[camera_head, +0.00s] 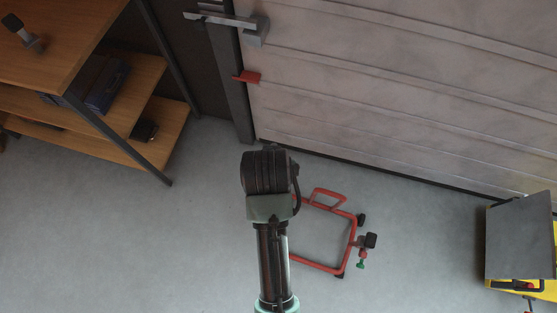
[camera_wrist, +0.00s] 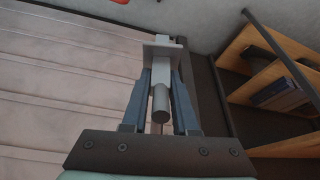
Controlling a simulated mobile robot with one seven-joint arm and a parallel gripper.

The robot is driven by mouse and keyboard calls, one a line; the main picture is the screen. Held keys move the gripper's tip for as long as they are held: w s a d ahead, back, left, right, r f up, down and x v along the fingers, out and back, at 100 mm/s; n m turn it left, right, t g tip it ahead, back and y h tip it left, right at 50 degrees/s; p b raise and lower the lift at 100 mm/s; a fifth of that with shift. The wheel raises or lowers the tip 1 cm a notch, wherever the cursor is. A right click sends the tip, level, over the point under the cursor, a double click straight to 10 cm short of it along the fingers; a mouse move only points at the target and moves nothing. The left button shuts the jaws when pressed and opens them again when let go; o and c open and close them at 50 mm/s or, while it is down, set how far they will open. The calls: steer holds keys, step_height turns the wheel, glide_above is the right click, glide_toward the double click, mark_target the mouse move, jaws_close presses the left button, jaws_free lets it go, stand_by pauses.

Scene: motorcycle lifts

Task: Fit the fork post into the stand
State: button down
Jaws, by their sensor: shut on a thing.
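The stand (camera_head: 351,240) is a red tubular frame low on the grey floor, right of my arm in the head view. A black part (camera_head: 371,240) and a green knob (camera_head: 361,261) show at its right side. In the wrist view my gripper (camera_wrist: 161,76) is shut on the fork post (camera_wrist: 161,102), a grey piece with a round pin toward the camera and a flat plate and block beyond the fingertips. The post is apart from the stand. In the head view my wrist hides the gripper and the post.
A wooden shelf unit (camera_head: 150,95) with dark boxes stands at the upper left. A large ribbed pale door (camera_head: 400,80) with a red tab (camera_head: 247,77) lies behind. A grey and yellow unit (camera_head: 520,237) stands at the right edge. The floor between is mostly clear.

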step_height(320, 180, down, 48)
steer(key=w+m+h+b, duration=0.1)
steer(key=w+m+b, duration=0.1)
steer(key=b, duration=3.3)
steer(key=shift+w+a+f+m+b, duration=0.15)
steer(key=shift+w+f+m+b, duration=0.15)
steer(key=shift+m, duration=0.3)
steer(key=shift+s+p, duration=0.1)
steer(key=shift+p, duration=0.5)
steer(key=shift+f+b, duration=1.4)
steer(key=shift+f, duration=0.8)
steer(key=c, duration=0.6)
jaws_free()
